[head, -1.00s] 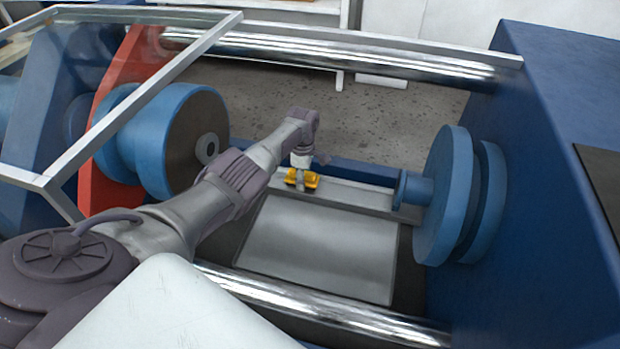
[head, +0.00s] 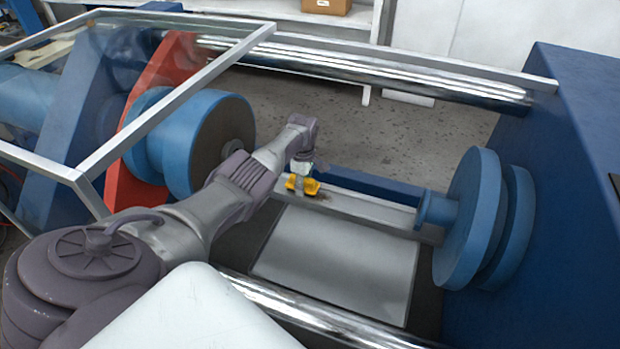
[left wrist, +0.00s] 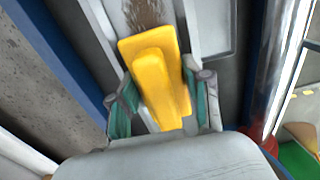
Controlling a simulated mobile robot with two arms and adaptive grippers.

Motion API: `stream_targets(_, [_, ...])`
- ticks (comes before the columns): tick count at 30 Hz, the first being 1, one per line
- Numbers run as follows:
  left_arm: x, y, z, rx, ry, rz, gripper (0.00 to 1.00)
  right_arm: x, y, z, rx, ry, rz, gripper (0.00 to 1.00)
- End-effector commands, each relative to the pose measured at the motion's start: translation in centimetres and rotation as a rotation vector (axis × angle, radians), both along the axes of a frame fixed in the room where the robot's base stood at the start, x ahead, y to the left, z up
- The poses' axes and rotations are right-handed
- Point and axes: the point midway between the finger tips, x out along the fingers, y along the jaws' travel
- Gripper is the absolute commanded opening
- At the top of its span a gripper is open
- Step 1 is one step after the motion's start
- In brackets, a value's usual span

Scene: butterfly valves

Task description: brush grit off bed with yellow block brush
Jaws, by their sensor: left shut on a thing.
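The yellow block brush (head: 302,186) is held by my left gripper (head: 302,169) at the left part of the pale bed ledge (head: 372,207), behind the flat grey plate. In the left wrist view the brush (left wrist: 157,72) lies between the two fingers of my gripper (left wrist: 160,98), which are shut on its sides. A brown patch of grit (left wrist: 146,12) lies on the ledge just beyond the brush's far edge. The brush's underside is hidden, so I cannot tell whether it touches the ledge. My right gripper is not in view.
A large blue disc (head: 205,140) stands left of the bed and a blue flanged wheel (head: 475,215) stands right. Shiny rods run behind (head: 400,82) and in front (head: 310,315). A clear framed guard (head: 150,110) covers the left side. The grey plate (head: 340,265) is clear.

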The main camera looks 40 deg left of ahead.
Motion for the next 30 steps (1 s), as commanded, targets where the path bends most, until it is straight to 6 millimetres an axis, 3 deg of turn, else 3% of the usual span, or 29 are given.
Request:
stream_targets(15, [-1.0, 3.1, 0.0, 0.0, 0.0, 0.001, 0.21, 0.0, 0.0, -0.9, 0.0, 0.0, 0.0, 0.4])
stream_targets(30, [-0.8, 2.5, 0.1, -0.001, 0.001, -0.001, 0.21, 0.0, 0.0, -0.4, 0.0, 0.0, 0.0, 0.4])
